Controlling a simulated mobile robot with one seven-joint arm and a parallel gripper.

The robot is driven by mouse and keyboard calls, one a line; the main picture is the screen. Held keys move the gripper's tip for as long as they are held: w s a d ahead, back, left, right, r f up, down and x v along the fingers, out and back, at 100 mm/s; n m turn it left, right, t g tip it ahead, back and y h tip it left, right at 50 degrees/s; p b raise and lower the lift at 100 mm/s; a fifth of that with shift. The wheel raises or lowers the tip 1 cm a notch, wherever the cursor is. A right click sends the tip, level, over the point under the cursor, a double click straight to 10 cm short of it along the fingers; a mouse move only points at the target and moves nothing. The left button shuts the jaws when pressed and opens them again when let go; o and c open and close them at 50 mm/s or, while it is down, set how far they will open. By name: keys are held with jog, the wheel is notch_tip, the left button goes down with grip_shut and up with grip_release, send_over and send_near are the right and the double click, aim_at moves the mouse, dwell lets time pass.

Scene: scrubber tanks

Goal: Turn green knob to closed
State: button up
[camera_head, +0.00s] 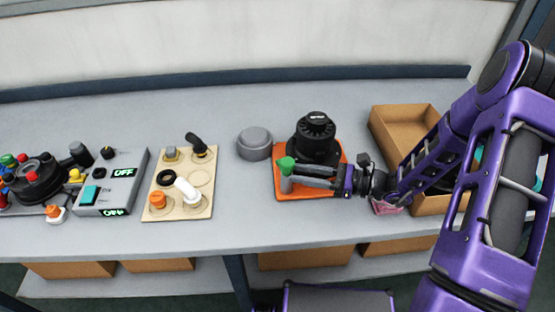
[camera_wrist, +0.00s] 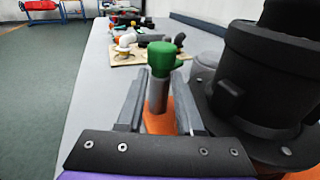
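The green knob (camera_head: 286,164) sits on a grey upright post at the left front of an orange base plate (camera_head: 312,193). A black ribbed cylinder (camera_head: 316,138) stands on the same plate. My gripper (camera_head: 298,173) reaches in from the right at the knob. In the wrist view the green knob (camera_wrist: 162,58) stands upright between my two fingers (camera_wrist: 160,80), its grey post below it. The fingers are apart, with a narrow gap showing on each side of the post. I see no firm contact. The knob's open and closed marks cannot be read.
A grey round lid (camera_head: 255,143) lies left of the plate. A cardboard box (camera_head: 388,128) stands at right, partly behind my arm. The black cylinder is close beside my right finger.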

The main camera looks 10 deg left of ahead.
aim_at(285, 163)
jog(key=w+a+r, duration=0.1)
jog(key=a+r, duration=0.1)
jog(key=a, duration=0.5)
jog(key=shift+w+r+n+y, duration=0.15)
jog(key=shift+r+n+y, duration=0.15)
jog(key=shift+y, duration=0.1)
jog(key=shift+d+f, duration=0.1)
grip_shut()
